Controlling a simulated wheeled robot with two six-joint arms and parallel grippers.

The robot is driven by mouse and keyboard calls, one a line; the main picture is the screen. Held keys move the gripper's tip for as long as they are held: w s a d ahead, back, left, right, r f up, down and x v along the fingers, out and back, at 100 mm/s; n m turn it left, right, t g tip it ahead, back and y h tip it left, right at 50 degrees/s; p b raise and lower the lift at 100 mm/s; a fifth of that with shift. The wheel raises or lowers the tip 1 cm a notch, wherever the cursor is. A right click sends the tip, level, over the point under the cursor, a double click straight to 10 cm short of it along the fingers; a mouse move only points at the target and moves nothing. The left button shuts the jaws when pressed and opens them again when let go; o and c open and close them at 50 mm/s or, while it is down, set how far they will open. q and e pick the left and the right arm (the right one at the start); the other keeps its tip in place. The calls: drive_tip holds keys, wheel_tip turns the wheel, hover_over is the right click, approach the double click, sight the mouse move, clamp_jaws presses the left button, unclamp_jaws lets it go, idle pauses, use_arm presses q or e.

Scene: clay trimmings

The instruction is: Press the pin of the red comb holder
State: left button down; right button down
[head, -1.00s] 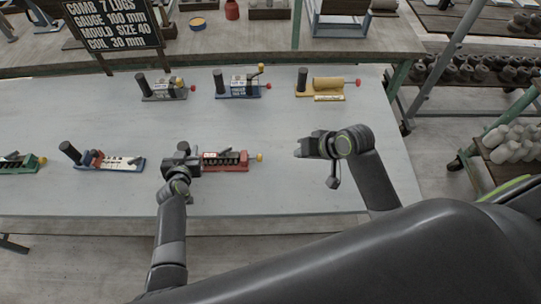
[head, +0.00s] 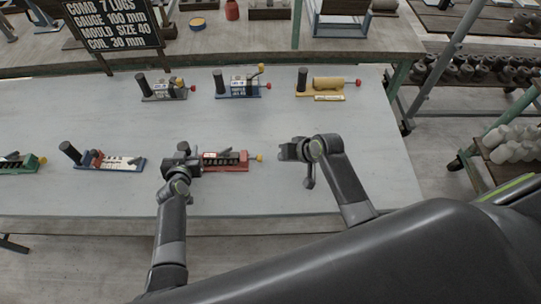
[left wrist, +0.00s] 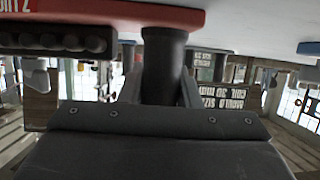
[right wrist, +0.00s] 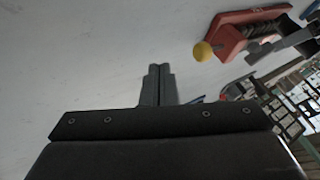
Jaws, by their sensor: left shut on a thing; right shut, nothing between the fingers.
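The red comb holder (head: 240,168) lies on the grey table, with a dark row of lugs on it and a pin ending in a yellow knob (head: 259,158) at its right end. In the right wrist view the knob (right wrist: 203,51) is up and to the right of my fingers. My left gripper (head: 184,158) is shut on the holder's dark post (left wrist: 163,65) at its left end, and hides that end in the head view. My right gripper (head: 283,152) is shut and empty, just right of the knob and apart from it.
A blue-based holder (head: 110,163) stands to the left, with a green one (head: 22,164) beyond. Grey (head: 163,90), blue (head: 240,88) and yellow (head: 322,86) holders stand in the back row. A black sign (head: 113,22) is behind. The table right of my right gripper is clear.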

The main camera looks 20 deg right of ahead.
sight(260, 157)
use_arm(q)
drive_tip(key=shift+s+f, duration=0.15)
drive_tip(key=shift+f, duration=0.1)
use_arm(e)
drive_tip(key=a, duration=0.1)
drive_tip(key=w+a, duration=0.1)
drive_tip(key=a, duration=0.1)
drive_tip(key=shift+w+a+f, duration=0.1)
drive_tip(key=shift+w+f, duration=0.1)
drive_tip(key=shift+f, duration=0.15)
drive_tip(key=shift+w+a, duration=0.15)
drive_tip(key=shift+a, duration=0.35)
drive_tip(key=shift+w+a, duration=0.2)
drive_tip(key=shift+a, duration=0.5)
drive_tip(key=shift+w+a, duration=0.2)
drive_tip(key=shift+a, duration=0.5)
drive_tip(key=shift+d, duration=0.1)
drive_tip(key=d, duration=0.1)
drive_tip(key=s+d, duration=0.1)
drive_tip(key=d, duration=0.2)
drive_tip(key=shift+s+d+r, duration=0.1)
drive_tip(key=shift+s+r, duration=0.25)
drive_tip(key=v, duration=0.9)
